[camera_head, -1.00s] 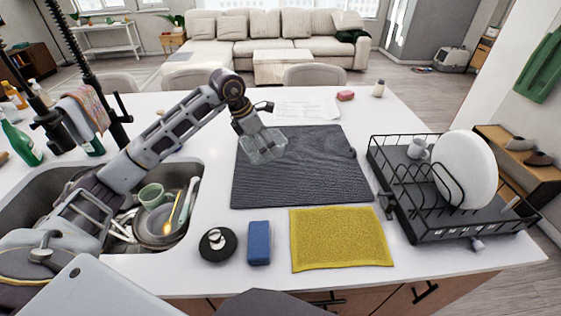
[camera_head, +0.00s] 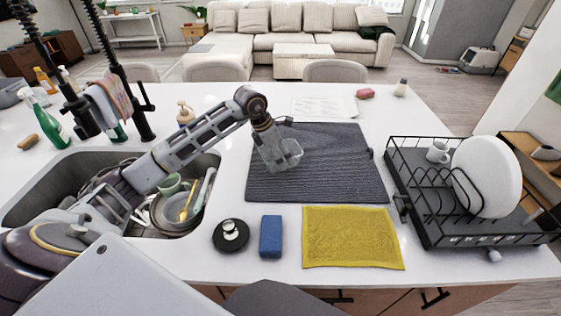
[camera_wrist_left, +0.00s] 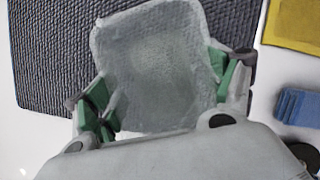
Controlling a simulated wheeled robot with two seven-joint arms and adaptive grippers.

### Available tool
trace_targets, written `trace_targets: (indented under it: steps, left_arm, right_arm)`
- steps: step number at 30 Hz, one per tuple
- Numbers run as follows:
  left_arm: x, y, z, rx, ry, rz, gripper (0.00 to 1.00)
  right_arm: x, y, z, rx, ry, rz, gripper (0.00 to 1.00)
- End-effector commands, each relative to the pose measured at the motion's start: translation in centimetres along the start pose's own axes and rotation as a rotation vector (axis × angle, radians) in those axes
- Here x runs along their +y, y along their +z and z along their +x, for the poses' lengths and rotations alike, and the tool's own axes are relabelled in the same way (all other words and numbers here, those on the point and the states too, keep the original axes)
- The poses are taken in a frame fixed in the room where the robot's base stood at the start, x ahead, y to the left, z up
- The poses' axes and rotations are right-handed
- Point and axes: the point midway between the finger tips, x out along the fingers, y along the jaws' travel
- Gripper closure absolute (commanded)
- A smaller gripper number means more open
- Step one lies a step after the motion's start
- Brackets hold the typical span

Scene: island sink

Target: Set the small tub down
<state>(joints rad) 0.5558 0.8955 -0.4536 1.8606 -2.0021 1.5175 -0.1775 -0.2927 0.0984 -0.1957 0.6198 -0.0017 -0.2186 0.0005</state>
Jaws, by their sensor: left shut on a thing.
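The small tub (camera_head: 286,156) is clear and see-through, with a roughly square mouth. In the wrist view the tub (camera_wrist_left: 155,65) sits between the green-padded fingers of my left gripper (camera_wrist_left: 160,95). My left gripper (camera_head: 268,150) is shut on it at the left part of the dark grey drying mat (camera_head: 335,165). The mat also shows behind the tub in the wrist view (camera_wrist_left: 50,45). I cannot tell whether the tub's base touches the mat. My right gripper is in neither view.
A yellow cloth (camera_head: 352,238), a blue sponge (camera_head: 270,237) and a black round stopper (camera_head: 230,235) lie in front of the mat. A dish rack (camera_head: 465,240) with a plate and a mug stands right. The sink (camera_head: 45,180) with dishes is left. The mat's right part is bare.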

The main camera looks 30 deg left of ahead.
Motion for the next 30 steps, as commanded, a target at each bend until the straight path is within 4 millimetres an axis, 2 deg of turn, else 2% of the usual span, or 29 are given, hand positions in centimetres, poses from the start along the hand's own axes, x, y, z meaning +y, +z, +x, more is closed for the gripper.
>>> trace_targets:
  steps: [12, 28, 29, 30]
  left_arm:
    - [-0.1, -1.3, 3.1, 0.001, -0.002, -0.001, 0.41]
    - [0.0, -1.5, 3.6, 0.0, 0.0, 0.0, 0.41]
    - [0.0, -1.5, 3.6, 0.001, 0.0, 0.0, 0.15]
    - [0.0, -1.5, 3.6, 0.001, 0.0, 0.0, 0.1]
  right_arm:
    - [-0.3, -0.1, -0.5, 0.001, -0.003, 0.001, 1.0]
    - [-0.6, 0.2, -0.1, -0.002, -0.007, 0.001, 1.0]
    - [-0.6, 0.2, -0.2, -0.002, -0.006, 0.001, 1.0]
    - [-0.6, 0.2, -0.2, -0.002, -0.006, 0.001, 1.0]
